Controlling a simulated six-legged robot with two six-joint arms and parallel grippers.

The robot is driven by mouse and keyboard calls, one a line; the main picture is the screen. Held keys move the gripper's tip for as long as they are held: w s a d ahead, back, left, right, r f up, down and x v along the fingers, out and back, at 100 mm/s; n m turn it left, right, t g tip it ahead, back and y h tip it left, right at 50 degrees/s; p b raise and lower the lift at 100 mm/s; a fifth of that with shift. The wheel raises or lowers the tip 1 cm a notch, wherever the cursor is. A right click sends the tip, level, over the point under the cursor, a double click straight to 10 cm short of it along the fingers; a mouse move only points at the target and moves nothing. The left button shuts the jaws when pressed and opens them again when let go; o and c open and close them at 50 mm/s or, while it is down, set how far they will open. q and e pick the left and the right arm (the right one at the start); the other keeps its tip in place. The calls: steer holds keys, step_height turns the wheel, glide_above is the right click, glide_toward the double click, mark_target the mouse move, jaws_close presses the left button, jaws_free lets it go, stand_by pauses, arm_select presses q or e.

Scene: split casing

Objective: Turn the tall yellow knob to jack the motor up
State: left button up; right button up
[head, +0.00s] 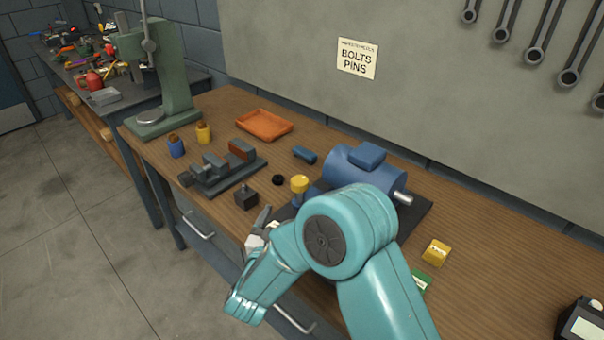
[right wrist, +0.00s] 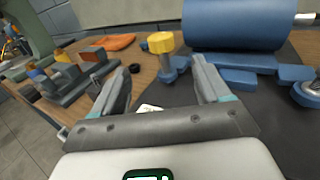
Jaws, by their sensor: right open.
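The tall yellow knob (head: 299,183) stands upright at the left end of the blue motor (head: 365,172) on the bench. My right gripper (right wrist: 160,80) is open and empty, and apart from the knob. In the head view my right gripper (head: 262,222) is at the bench's front edge, partly hidden by my arm, which also covers part of the motor's base. My left gripper is not in view.
A dark vise (head: 222,174), a small black block (head: 246,197) and a black ring (head: 278,180) lie left of the knob. An orange tray (head: 264,125) is behind. Yellow (head: 436,252) and green (head: 421,280) boxes lie at right. A green press (head: 165,80) stands at the far left.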

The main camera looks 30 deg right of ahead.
mark_target(302, 177)
steer(key=p+x, duration=0.1)
steer(key=x, duration=0.6)
steer(key=p+x, duration=0.2)
steer(key=x, duration=0.6)
steer(key=shift+f+p, duration=0.2)
steer(key=shift+p, duration=0.1)
steer(key=shift+d+r, duration=0.1)
steer(key=shift+r, duration=0.05)
steer(key=shift+d, duration=0.1)
steer(key=shift+w, duration=0.15)
steer(key=c, duration=0.9)
steer(key=shift+c, duration=0.2)
